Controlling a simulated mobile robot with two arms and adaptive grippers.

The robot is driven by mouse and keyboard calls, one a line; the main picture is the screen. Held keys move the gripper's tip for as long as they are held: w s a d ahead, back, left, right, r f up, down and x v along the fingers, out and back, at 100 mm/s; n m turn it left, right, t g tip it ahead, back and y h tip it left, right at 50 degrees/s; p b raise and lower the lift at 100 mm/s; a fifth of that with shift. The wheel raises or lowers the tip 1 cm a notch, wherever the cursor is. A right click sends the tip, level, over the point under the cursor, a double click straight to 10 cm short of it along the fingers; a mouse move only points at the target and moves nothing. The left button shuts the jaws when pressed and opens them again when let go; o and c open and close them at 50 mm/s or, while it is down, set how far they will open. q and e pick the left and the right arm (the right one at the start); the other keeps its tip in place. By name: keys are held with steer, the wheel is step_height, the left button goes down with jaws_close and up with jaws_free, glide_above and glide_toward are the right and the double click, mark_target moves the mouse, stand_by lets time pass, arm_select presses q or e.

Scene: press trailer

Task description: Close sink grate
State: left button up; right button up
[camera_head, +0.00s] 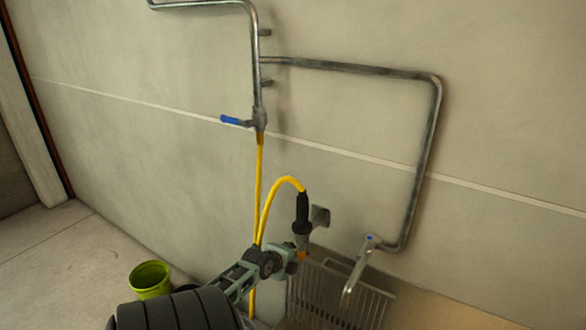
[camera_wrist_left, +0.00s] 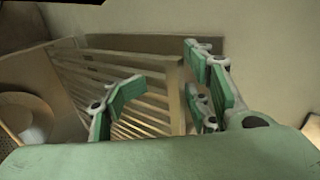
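The sink grate (camera_head: 330,297) is a metal frame with parallel bars. It stands raised close to the wall in the head view, below the tap, its lower part cut off by the picture edge. It also shows in the left wrist view (camera_wrist_left: 174,98), its bars running across the middle. My left gripper (camera_head: 288,260) is at the grate's upper left corner. In the left wrist view my left gripper (camera_wrist_left: 165,82) has its green fingers apart, with the grate's edge bar between them. Contact is not clear. My right gripper is not in view.
A metal tap (camera_head: 357,270) hangs in front of the grate on the wall pipe (camera_head: 428,150). A yellow hose (camera_head: 260,185) with a black nozzle (camera_head: 302,212) hangs beside my left arm. A green bucket (camera_head: 150,280) stands on the floor at left.

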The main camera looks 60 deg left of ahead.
arm_select(q)
steer(key=shift+w+a+r, duration=0.15)
steer(key=shift+w+r, duration=0.05)
steer(key=shift+r, duration=0.25)
steer(key=shift+w+a+r, duration=0.1)
steer(key=shift+w+r, duration=0.1)
steer(key=shift+r, duration=0.25)
steer(key=shift+s+d+p, duration=0.1)
steer(key=shift+s+p, duration=0.1)
steer(key=shift+p, duration=0.1)
steer(key=shift+s+d+p, duration=0.3)
steer(key=shift+s+p, duration=0.1)
steer(key=shift+s, duration=0.05)
steer(key=shift+s+d+f+p, duration=0.25)
steer(key=shift+s+d+p, duration=0.2)
steer(key=shift+s, duration=0.3)
steer(key=shift+s+d+f+p, duration=0.2)
steer(key=shift+s+d+p, duration=0.2)
steer(key=shift+s, duration=0.4)
steer(key=shift+s+d+f+p, duration=0.25)
steer(key=shift+s+d+p, duration=0.15)
steer(key=shift+s, duration=0.35)
steer(key=s+d+f+p, duration=0.1)
steer(key=s+d+p, duration=0.1)
steer(key=s, duration=0.3)
steer(key=shift+s+d+f, duration=0.3)
steer(key=shift+d+f, duration=0.1)
steer(key=shift+d, duration=0.1)
